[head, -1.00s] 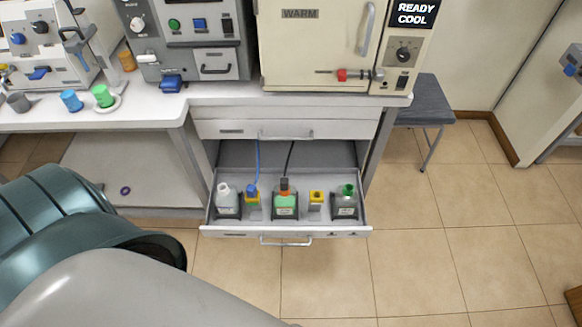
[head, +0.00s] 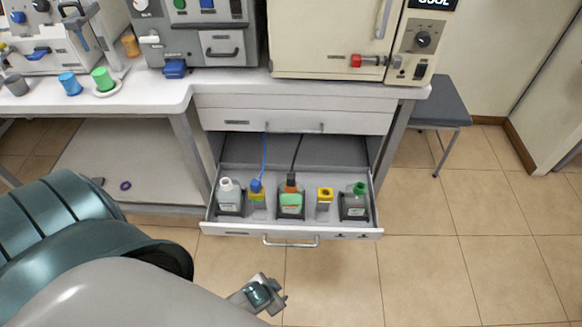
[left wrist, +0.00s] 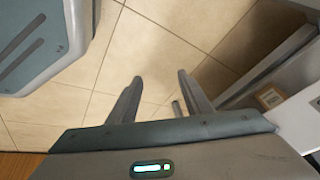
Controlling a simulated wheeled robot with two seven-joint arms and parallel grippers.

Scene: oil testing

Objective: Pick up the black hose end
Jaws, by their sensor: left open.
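The black hose (head: 297,153) runs from the back of the open drawer to the middle holder. Its black end (head: 291,179) sits upright there, with orange just below it, at the top of a green-labelled bottle (head: 291,203). My left gripper (head: 268,294) shows partly from behind my arm, in front of and below the drawer, apart from the hose end. In the left wrist view its two fingers (left wrist: 160,79) are spread and empty over the floor. The hose end cannot be made out there. My right gripper is in neither view.
The drawer (head: 225,229) also holds a white bottle (head: 228,194), a blue hose end (head: 257,186), a yellow holder (head: 325,194) and a green-capped bottle (head: 355,202). Its handle (head: 290,243) sticks out in front. A grey stool (head: 440,100) stands right. The floor in front is clear.

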